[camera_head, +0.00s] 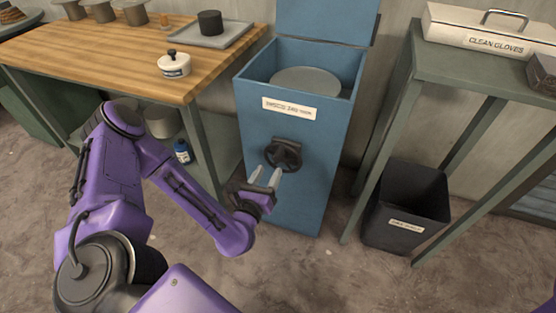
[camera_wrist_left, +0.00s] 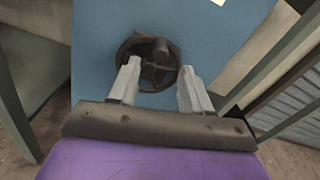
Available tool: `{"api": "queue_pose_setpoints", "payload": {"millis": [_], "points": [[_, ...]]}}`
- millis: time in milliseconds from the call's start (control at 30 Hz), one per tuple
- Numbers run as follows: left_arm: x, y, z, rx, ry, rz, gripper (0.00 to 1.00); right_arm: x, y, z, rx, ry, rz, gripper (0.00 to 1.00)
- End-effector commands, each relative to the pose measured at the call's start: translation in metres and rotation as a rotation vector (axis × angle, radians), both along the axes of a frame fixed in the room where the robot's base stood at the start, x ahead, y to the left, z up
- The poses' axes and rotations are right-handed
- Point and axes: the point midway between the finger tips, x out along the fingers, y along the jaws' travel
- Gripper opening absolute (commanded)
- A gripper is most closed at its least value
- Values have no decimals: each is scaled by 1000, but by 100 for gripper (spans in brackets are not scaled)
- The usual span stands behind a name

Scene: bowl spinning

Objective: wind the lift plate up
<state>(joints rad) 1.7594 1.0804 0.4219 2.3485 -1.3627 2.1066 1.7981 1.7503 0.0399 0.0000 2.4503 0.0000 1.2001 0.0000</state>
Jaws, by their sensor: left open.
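The blue cabinet (camera_head: 262,130) stands in the middle of the head view with its lid raised. The round grey lift plate (camera_head: 306,81) lies inside its open top, below the rim. A dark handwheel (camera_head: 283,155) is on the cabinet's front, under a white label. It also shows in the left wrist view (camera_wrist_left: 150,66), with a knob near its top. My left gripper (camera_head: 265,177) is open in front of the wheel's lower part. In the left wrist view its two fingers (camera_wrist_left: 160,84) are apart and overlap the wheel's lower edge; I cannot tell whether they touch it. My right gripper is not in view.
A wooden table (camera_head: 110,55) with a white lidded pot (camera_head: 173,66) and a grey tray (camera_head: 213,36) stands left. A green-grey table (camera_head: 470,72) with a glove box (camera_head: 480,28) stands right, above a black bin (camera_head: 405,207). Floor in front is clear.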

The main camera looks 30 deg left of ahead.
Motion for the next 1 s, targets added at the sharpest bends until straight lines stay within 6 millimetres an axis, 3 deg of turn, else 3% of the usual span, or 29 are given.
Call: {"api": "queue_pose_setpoints", "payload": {"millis": [100,300,467,700,833,867,1000], "points": [[28,6,4,5,-2,-1,48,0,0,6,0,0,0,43],[65,15,1,6,2,-2,48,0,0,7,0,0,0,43],[78,17,1,4,3,-4,48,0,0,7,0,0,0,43],[79,18,0,4,4,-4,48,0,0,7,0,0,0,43],[78,18,0,4,4,-4,6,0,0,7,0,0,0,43],[78,18,0,4,4,-4,0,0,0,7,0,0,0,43],[78,18,0,5,5,-4,0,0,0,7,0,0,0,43]]}}
